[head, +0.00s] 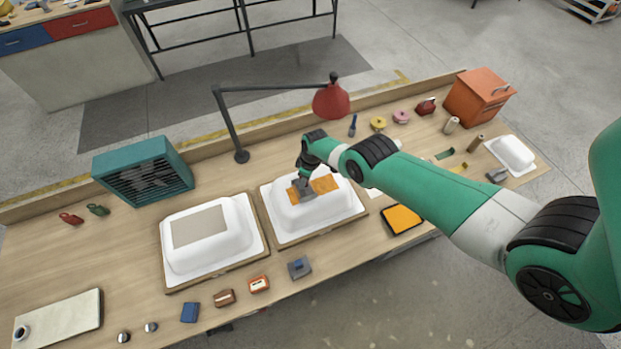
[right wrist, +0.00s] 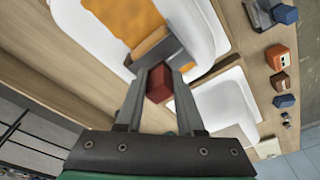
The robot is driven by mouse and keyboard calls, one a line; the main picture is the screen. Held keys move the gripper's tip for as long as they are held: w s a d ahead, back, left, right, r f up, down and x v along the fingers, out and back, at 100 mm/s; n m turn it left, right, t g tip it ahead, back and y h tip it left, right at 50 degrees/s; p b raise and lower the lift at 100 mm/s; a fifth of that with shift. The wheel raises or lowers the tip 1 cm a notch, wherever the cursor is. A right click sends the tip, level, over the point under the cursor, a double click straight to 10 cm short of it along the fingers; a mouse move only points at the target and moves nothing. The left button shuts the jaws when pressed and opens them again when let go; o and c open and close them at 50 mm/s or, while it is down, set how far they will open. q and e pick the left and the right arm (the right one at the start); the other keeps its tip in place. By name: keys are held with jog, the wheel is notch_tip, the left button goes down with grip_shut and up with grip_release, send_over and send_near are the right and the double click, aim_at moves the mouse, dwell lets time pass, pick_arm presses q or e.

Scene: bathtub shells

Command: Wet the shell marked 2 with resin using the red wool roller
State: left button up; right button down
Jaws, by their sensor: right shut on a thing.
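My right gripper (head: 304,181) is over the right-hand white shell (head: 334,216), shut on the dark red block-like handle (right wrist: 159,86) of a grey tool (head: 301,190). The tool's wide grey head (right wrist: 165,52) is at an orange patch (head: 325,184) on the shell's top; the patch also shows in the right wrist view (right wrist: 122,18). Whether the head touches it, I cannot tell. I see no red wool on it. A second white shell (head: 211,254) with a beige-grey patch (head: 199,226) lies to the left. No number is readable on either shell. My left gripper is out of view.
A dark-rimmed tray with an orange surface (head: 402,219) lies right of the shells. A red lamp (head: 331,101) overhangs behind them, and a teal heater-like box (head: 143,171) stands back left. Small blocks (head: 259,284) line the front edge. An orange cabinet (head: 479,97) stands back right.

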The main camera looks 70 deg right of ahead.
aim_at(297, 192)
jog(key=shift+w+a+f+b, duration=0.1)
jog(key=shift+w+a+b, duration=0.45)
jog(key=shift+w+a, duration=0.65)
jog(key=shift+w+a+f+b, duration=0.1)
jog(key=shift+w+a+b, duration=0.85)
jog(key=shift+w, duration=0.05)
jog(key=shift+w+a, duration=0.25)
jog(key=shift+r, duration=0.2)
notch_tip(297, 192, up, 6)
jog(key=p, duration=0.5)
jog(key=shift+p, duration=0.4)
